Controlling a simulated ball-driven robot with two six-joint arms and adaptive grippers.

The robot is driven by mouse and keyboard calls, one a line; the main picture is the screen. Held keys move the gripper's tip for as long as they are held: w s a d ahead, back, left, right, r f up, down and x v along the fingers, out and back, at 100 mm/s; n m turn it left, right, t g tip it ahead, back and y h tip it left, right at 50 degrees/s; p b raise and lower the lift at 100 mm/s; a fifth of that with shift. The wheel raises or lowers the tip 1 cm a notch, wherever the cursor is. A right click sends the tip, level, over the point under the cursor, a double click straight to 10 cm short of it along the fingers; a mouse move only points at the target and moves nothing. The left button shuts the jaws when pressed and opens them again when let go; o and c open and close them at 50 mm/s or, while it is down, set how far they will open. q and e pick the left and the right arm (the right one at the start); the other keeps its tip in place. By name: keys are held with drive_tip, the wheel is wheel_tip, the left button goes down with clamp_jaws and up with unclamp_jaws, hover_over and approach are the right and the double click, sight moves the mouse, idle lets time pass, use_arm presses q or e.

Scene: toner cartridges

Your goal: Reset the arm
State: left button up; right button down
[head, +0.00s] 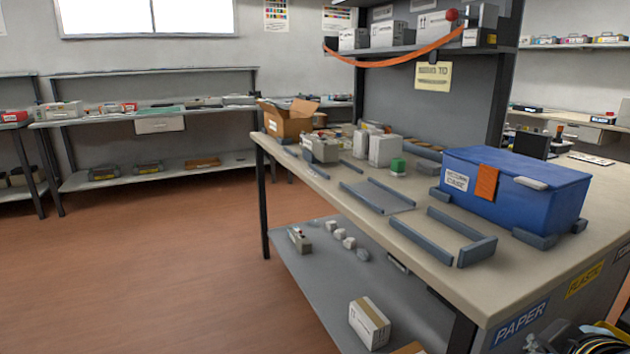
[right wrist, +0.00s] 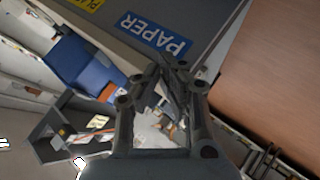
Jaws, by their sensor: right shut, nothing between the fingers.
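My right gripper (right wrist: 172,66) shows in the right wrist view, its dark fingers brought together at the tips with nothing held between them. It hangs in front of the bench's side panel, close to the blue PAPER label (right wrist: 155,32) in that picture. The same PAPER label (head: 521,323) is at the lower right in the head view. My left arm does not show in either view.
The bench (head: 412,232) carries a blue lidded case (head: 520,185), grey rails, a green-capped jar (head: 397,165) and an open cardboard box (head: 287,121). A white box (head: 369,322) stands on the lower shelf (head: 325,300). The floor (head: 150,270) to the left is clear.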

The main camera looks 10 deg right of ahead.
drive_tip(key=s+a+f+m+g+y, duration=0.1)
drive_tip(key=s+a+m+g+y, duration=0.15)
drive_tip(key=s, duration=0.55)
drive_tip(key=s+a+f+m+g+y, duration=0.1)
drive_tip(key=s+a+f+g+y, duration=0.2)
drive_tip(key=s, duration=0.5)
wheel_tip(320, 180, down, 23)
drive_tip(key=s+d+g+h, duration=0.1)
drive_tip(key=g, duration=0.1)
drive_tip(key=s+d+f, duration=0.1)
drive_tip(key=s+f, duration=1.6)
drive_tip(key=s, duration=0.2)
drive_tip(key=shift+s+d+f+g, duration=0.3)
drive_tip(key=shift+g, duration=0.05)
drive_tip(key=shift+m, duration=0.25)
drive_tip(key=shift+s, duration=0.1)
